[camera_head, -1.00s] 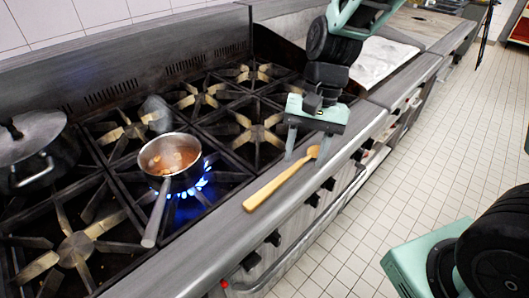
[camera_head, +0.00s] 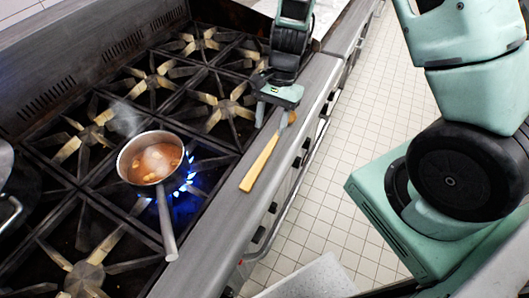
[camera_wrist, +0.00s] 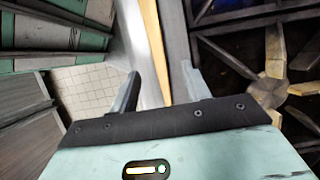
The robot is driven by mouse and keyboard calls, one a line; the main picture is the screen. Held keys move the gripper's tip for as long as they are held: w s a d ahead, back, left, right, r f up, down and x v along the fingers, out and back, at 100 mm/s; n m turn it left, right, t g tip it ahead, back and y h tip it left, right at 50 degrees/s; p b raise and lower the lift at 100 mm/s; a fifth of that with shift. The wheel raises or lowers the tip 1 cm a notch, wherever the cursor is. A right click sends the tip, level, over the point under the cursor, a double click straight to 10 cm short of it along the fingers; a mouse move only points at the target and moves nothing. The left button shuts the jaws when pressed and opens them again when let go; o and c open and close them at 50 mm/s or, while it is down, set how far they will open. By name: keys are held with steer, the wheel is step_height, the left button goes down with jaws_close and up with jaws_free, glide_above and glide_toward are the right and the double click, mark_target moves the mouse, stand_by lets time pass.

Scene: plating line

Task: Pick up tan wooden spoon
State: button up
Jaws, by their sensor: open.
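The tan wooden spoon (camera_head: 261,163) lies on the steel front ledge of the stove, its handle end toward the bottom of the head view. My gripper (camera_head: 272,117) is at the spoon's far end, pointing down with its fingers apart and empty. In the wrist view, the tan spoon handle (camera_wrist: 155,45) runs lengthwise between the two spread fingertips of my gripper (camera_wrist: 160,76). The spoon's far end is partly hidden by the gripper in the head view. I cannot tell whether a finger touches the spoon.
A steel saucepan (camera_head: 127,168) with brown food steams over a blue flame, its handle pointing toward the front ledge (camera_head: 213,240). Several burner grates (camera_head: 222,108) fill the stove left of the spoon. The tiled floor (camera_head: 365,130) is open at right.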

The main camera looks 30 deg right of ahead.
mark_target(265, 154)
steer(key=x, duration=0.2)
steer(key=shift+s+a+f, duration=0.1)
steer(key=shift+a+f, duration=0.05)
steer(key=shift+f, duration=0.25)
steer(key=shift+s+p+x, duration=0.15)
steer(key=shift+p+x, duration=0.3)
steer(key=shift+x, duration=0.85)
steer(key=shift+s+p+x, duration=0.1)
steer(key=shift+p+x, duration=0.3)
steer(key=shift+x, duration=0.9)
steer(key=shift+r, duration=0.1)
jaws_close()
